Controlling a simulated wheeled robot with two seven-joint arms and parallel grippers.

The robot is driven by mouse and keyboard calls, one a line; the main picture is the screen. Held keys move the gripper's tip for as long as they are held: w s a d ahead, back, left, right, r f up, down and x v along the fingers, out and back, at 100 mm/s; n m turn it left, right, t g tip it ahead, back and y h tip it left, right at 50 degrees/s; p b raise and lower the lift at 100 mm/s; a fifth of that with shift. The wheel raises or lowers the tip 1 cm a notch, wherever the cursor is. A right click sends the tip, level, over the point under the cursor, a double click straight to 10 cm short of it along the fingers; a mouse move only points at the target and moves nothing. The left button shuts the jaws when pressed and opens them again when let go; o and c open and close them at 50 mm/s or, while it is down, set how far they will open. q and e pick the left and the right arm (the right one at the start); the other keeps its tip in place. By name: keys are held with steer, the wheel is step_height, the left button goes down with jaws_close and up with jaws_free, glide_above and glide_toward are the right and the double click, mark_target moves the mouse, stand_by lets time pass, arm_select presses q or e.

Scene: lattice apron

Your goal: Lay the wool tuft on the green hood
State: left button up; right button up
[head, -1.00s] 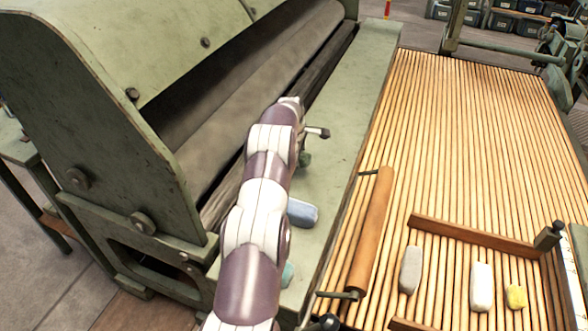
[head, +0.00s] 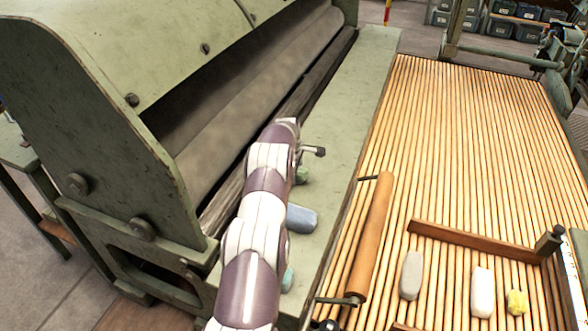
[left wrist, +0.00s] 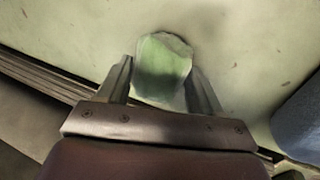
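A pale green tuft (left wrist: 163,68) lies on the flat green ledge, between the two fingers of my left gripper (left wrist: 160,85) in the left wrist view. The fingers stand on either side of it, with narrow gaps that look unclosed. In the head view, only a small part of this green tuft (head: 302,175) shows beside my left wrist, and the fingers are mostly hidden. The green hood (head: 165,40) is the large curved cover of the machine at the upper left; its visible top is bare. My right gripper is not in view.
A blue-grey tuft (head: 301,218) and a teal one (head: 288,280) lie on the ledge (head: 350,110) near my arm. Grey (head: 411,275), white (head: 482,292) and yellow (head: 517,302) tufts lie on the slatted lattice (head: 455,140).

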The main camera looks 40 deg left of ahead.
arm_select(q)
steer(key=v, duration=1.2)
steer(key=s+d+r+m+p, duration=0.1)
steer(key=s+d+r+m, duration=0.1)
steer(key=d+m, duration=0.35)
steer(key=s+d+r+m, duration=0.1)
steer(key=d+m, duration=0.1)
steer(key=d, duration=0.6)
steer(key=s+d+m+g, duration=0.1)
steer(key=s+d+m, duration=0.6)
steer(key=s+d, duration=0.2)
steer(key=s+d+m+h, duration=0.1)
steer(key=s+d+m, duration=0.7)
steer(key=s, duration=0.6)
steer(key=shift+s+d+r+g, duration=0.15)
steer(key=shift+s+d+g, duration=0.25)
steer(key=shift+d, duration=0.7)
